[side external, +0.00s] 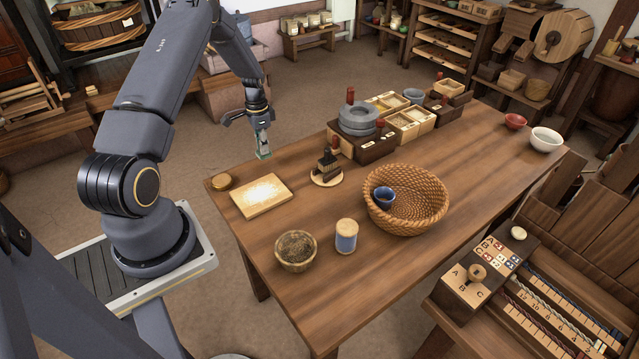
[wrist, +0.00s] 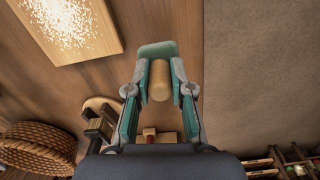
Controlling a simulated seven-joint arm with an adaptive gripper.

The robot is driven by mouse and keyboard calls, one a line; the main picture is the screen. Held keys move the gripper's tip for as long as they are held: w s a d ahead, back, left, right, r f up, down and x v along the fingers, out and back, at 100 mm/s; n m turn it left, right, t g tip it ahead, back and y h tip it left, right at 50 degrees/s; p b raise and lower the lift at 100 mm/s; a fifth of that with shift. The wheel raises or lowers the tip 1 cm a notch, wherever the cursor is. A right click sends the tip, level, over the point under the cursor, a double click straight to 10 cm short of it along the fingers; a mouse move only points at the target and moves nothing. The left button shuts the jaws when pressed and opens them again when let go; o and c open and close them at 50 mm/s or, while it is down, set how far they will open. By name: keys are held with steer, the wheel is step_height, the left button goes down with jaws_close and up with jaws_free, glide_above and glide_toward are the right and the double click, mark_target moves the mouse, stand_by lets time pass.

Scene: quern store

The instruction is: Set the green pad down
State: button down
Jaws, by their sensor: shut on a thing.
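My gripper (side external: 261,140) is in the air near the far left edge of the wooden table (side external: 300,255). In the wrist view its two fingers (wrist: 160,78) are closed on a tan wooden cylinder. The green pad (wrist: 157,49) shows as a flat green piece at the far end of that cylinder, which looks like its handle. The pad also shows, small, below the fingertips in the side view (side external: 264,156). It appears to hang clear of the tabletop. Its underside is hidden.
A wicker basket (side external: 432,225) holds a blue cup (side external: 385,196). A quern (side external: 358,119) stands behind. The front right tabletop is clear.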

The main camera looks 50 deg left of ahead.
steer(key=shift+w+a+f, duration=0.2)
steer(key=shift+f, duration=0.1)
steer(key=shift+w+a+f, duration=0.1)
steer(key=shift+w+f, duration=0.05)
steer(key=shift+f, duration=0.8)
steer(key=shift+w+a+f, duration=0.1)
steer(key=shift+f, duration=0.8)
steer(key=shift+f, duration=0.1)
steer(key=c, duration=1)
jaws_free()
